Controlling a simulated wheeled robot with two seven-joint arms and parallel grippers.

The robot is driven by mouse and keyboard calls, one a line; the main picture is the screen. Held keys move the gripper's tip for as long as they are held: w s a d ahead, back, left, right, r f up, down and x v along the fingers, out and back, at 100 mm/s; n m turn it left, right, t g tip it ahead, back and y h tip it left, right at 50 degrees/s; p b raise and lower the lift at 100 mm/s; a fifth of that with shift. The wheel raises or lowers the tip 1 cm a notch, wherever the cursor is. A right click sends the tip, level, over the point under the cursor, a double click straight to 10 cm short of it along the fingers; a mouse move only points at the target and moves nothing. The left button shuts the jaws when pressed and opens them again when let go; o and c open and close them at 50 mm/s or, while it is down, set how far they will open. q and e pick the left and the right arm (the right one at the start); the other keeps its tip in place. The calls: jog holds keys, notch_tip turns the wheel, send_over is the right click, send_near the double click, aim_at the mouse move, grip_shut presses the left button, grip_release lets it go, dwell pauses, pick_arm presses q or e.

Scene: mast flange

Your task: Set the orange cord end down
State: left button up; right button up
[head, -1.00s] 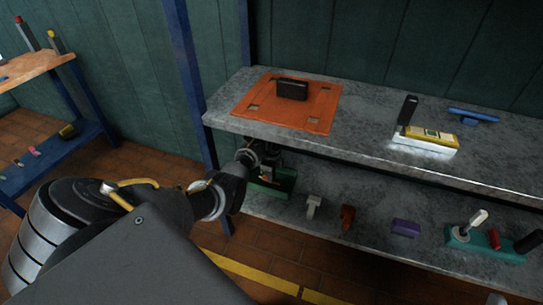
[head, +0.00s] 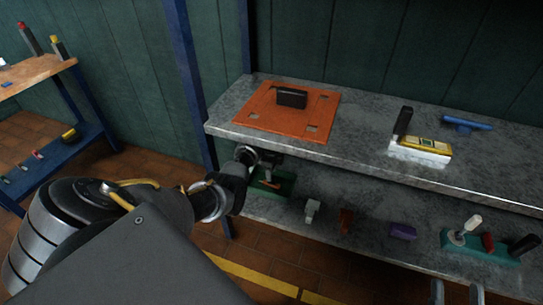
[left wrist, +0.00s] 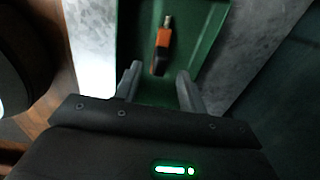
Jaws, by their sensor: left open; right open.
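The orange cord end (left wrist: 163,40), with a black part and a metal tip, lies in a green tray (left wrist: 198,50) in the left wrist view. My left gripper (left wrist: 158,74) is open, its fingertips either side of the cord end's black near end, with gaps on both sides. In the head view the green tray (head: 286,187) is on the lower shelf at the left, and my left wrist partly covers it. My right gripper (head: 458,291) shows as two separated fingers at the bottom edge, open and empty.
The upper shelf (head: 350,122) overhangs the tray. It bears an orange plate (head: 262,118) with a black block (head: 291,97). On the lower shelf, right of the tray, are a grey piece (head: 312,210), a brown piece (head: 346,219) and a purple block (head: 402,231). A blue post (head: 187,75) stands left.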

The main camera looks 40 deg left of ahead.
pick_arm(q)
jog(key=shift+r+p, duration=0.45)
jog(key=shift+r, duration=0.9)
pick_arm(e)
jog(key=f+g, duration=0.1)
jog(key=f+g+h, duration=0.1)
jog(key=f, duration=0.1)
jog(key=shift+w+a, duration=0.2)
jog(key=shift+a, duration=0.2)
